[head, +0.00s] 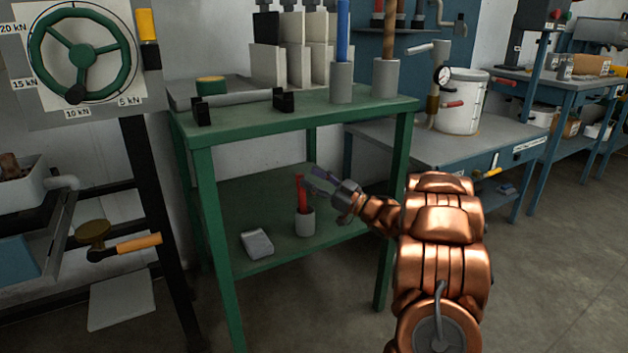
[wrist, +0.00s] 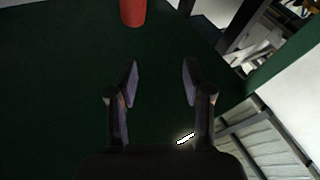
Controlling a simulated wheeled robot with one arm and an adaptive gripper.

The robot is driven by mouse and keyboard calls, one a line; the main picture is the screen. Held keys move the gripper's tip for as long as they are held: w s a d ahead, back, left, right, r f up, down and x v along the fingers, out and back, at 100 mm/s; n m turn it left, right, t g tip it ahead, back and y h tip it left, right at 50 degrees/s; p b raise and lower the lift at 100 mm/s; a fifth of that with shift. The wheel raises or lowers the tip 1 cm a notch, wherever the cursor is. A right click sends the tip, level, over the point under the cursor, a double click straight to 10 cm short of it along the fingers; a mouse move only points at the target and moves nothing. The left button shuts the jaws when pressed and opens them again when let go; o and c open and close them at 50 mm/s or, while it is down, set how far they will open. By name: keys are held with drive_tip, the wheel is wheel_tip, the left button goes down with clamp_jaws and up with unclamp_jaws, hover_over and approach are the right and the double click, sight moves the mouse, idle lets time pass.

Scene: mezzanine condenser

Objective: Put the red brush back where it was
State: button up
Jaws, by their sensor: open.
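The red brush (head: 301,192) stands upright, slightly tilted, in a small grey cup (head: 305,224) on the lower shelf of the green table. My gripper (head: 314,180) is just right of the brush's upper part in the head view and partly overlaps it. In the wrist view my gripper (wrist: 159,68) is open, with nothing between its fingers. A red cylindrical piece (wrist: 132,11) shows beyond the fingertips at the top edge, cut off by the frame; I cannot tell whether it is the brush.
A grey block (head: 257,243) lies on the lower shelf (head: 263,203) left of the cup. The green table top (head: 240,116) is above, its legs on both sides. Grey holders with a blue rod (head: 342,40) and a brown rod (head: 390,28) stand on the top.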

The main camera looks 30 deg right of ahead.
drive_tip(key=shift+r, duration=0.1)
drive_tip(key=p+v, duration=0.4)
drive_tip(key=v, duration=0.7)
drive_tip(key=shift+s+d+r, duration=0.2)
drive_tip(key=shift+s+r, duration=0.05)
drive_tip(key=shift+s, duration=0.2)
